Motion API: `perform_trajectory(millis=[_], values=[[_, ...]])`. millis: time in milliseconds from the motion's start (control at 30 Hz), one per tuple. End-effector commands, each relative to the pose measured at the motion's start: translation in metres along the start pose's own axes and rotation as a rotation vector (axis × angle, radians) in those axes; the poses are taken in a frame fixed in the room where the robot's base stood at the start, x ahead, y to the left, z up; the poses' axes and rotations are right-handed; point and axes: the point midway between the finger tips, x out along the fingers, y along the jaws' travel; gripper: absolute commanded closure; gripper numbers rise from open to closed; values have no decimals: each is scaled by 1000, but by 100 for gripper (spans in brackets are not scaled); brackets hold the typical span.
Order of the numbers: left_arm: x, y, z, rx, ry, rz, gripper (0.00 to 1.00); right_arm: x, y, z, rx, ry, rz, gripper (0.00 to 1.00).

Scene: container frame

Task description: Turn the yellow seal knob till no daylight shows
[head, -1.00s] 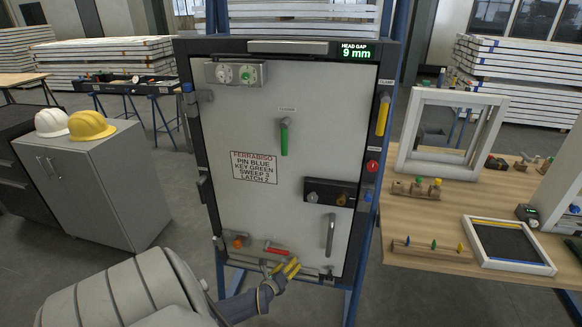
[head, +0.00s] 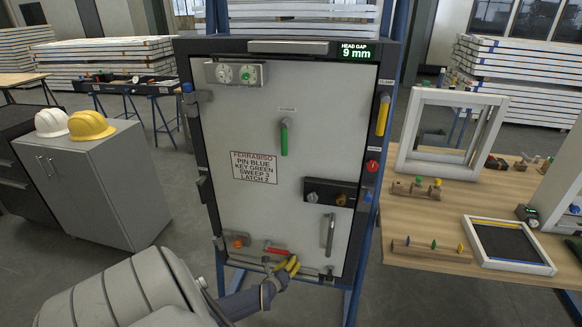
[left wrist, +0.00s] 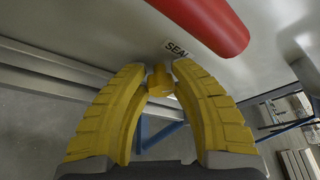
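The yellow seal knob (left wrist: 160,80) sits at the door's bottom edge, beside a small label that reads SEAL, partly cut off by a finger. My left gripper (head: 291,265) is at the bottom of the pale door (head: 245,215). In the left wrist view its yellow fingers (left wrist: 160,75) have the knob between their tips, with both tips appearing to touch it. In the head view the fingers hide the knob. The display (head: 356,52) at the door's top right reads HEAD GAP 9 mm. My right gripper is not in view.
A red handle (head: 276,250) is just above my left gripper and looms close in the left wrist view (left wrist: 215,22). An orange knob (head: 238,243) is to its left, and a vertical grey handle (head: 330,235) to its right. A wooden table (head: 440,240) stands right.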

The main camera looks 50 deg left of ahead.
Motion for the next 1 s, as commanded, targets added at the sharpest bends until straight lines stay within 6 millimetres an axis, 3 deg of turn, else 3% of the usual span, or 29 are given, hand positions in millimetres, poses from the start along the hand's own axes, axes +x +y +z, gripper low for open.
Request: perform_trajectory(millis=[33,167,633,1000], values=[[0,0,0,0,0,0,85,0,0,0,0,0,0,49],[0,0,0,0,0,0,100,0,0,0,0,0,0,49],[0,0,1,19,-2,9,100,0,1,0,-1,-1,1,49],[0,-1,2,162,-4,69,100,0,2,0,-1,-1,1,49]])
